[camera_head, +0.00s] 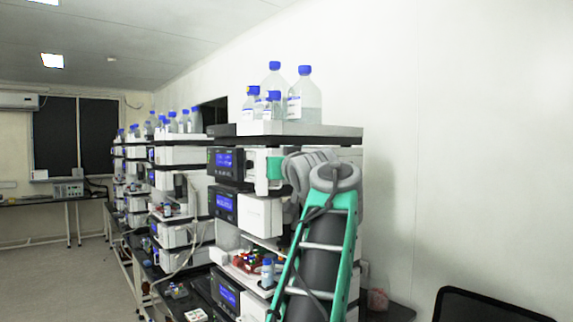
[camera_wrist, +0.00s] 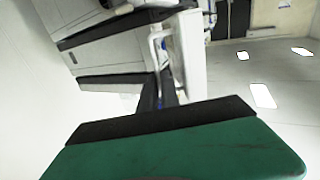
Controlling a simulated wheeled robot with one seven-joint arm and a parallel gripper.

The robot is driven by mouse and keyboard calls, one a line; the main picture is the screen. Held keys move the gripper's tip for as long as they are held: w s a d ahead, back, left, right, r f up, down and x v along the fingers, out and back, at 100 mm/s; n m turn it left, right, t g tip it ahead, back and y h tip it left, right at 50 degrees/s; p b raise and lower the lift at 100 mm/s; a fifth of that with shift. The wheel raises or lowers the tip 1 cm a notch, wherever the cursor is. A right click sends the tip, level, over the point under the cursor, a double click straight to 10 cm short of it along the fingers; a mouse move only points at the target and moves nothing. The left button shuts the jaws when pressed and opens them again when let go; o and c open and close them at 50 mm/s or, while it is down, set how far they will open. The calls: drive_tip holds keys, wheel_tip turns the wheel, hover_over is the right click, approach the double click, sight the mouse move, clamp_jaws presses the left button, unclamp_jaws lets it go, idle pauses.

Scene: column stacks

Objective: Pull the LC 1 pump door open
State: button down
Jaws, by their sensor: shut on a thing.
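The nearest column stack holds a white upper module with a dark control panel and lit blue screen (camera_head: 225,160). Its white front door (camera_head: 259,163) is partly covered by my green gripper (camera_head: 273,168). In the wrist view the door (camera_wrist: 191,60) is a pale panel with a thin upright handle (camera_wrist: 154,45) at its side. My gripper's dark fingers (camera_wrist: 165,92) meet this handle and are shut on it. The fingertips are hidden in the head view. I cannot tell exactly how far the door stands from the module body.
Blue-capped bottles (camera_head: 304,97) stand on the dark top shelf (camera_head: 330,131) above the module. A tray of coloured-cap vials (camera_head: 248,262) sits lower in the stack. More stacks (camera_head: 177,180) line up behind to the left. Open floor (camera_head: 60,280) lies at left.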

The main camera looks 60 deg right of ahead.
drive_tip(key=shift+a+r, duration=0.2)
drive_tip(key=shift+r, duration=0.3)
drive_tip(key=c, duration=1.6)
unclamp_jaws()
drive_tip(key=shift+w+d+f, duration=0.1)
drive_tip(key=shift+d+f, duration=0.05)
drive_tip(key=b+v, duration=0.1)
drive_tip(key=v, duration=0.3)
drive_tip(key=b+v, duration=0.1)
drive_tip(key=v, duration=0.2)
drive_tip(key=shift+s+a+f+b, duration=0.2)
drive_tip(key=shift+s+a+b, duration=0.05)
drive_tip(key=shift+a+b, duration=0.1)
drive_tip(key=shift+d+f, duration=0.1)
